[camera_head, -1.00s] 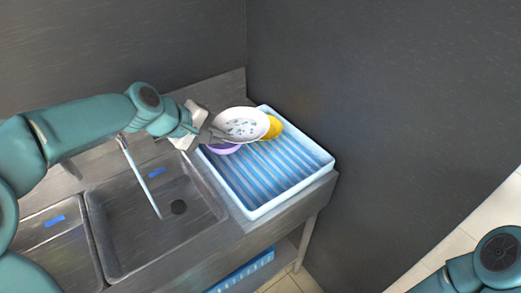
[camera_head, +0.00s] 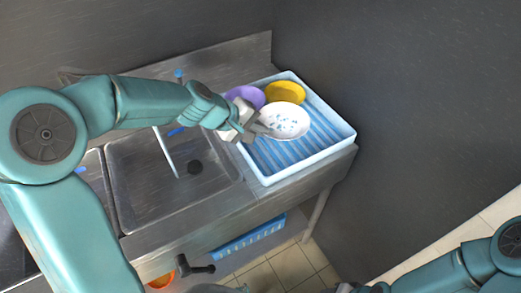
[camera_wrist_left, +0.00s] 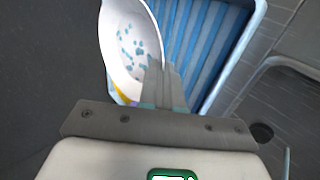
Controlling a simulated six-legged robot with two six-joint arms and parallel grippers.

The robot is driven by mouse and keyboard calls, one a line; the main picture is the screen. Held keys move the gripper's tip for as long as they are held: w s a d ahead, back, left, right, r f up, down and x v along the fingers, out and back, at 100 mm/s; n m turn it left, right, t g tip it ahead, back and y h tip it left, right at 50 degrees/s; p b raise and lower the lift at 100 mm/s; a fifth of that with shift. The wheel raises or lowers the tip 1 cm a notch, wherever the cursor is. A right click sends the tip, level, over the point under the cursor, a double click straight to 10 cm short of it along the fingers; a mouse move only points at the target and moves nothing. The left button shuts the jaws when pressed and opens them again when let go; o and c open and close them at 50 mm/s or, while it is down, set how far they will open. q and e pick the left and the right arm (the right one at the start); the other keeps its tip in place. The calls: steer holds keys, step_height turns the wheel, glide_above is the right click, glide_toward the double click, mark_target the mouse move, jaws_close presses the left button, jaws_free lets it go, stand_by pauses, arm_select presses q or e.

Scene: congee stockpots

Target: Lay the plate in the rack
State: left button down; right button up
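The white plate (camera_head: 288,119) with blue spots is held tilted over the left part of the blue-and-white rack (camera_head: 331,147). My left gripper (camera_head: 262,129) is shut on the plate's near-left rim. In the left wrist view the plate (camera_wrist_left: 128,48) stands at the fingertips (camera_wrist_left: 163,88), with the rack (camera_wrist_left: 217,40) beyond it. I cannot tell whether the plate touches the rack floor. My right arm comes in at the lower right; its gripper is not seen.
A purple bowl (camera_head: 244,96) and a yellow bowl (camera_head: 286,92) sit at the rack's back, close behind the plate. The rack's front and right are clear. A steel sink (camera_head: 150,200) with a tap lies left of it; a dark wall stands behind and right.

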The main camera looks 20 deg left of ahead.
arm_select(q)
step_height(320, 180, down, 4)
steer(key=shift+d+f+b, duration=0.1)
steer(key=shift+b, duration=0.45)
step_height(320, 180, down, 4)
steer(key=shift+r+b, duration=0.1)
steer(key=shift+b, duration=0.9)
steer(key=shift+f, duration=0.25)
steer(key=c, duration=1.6)
jaws_free()
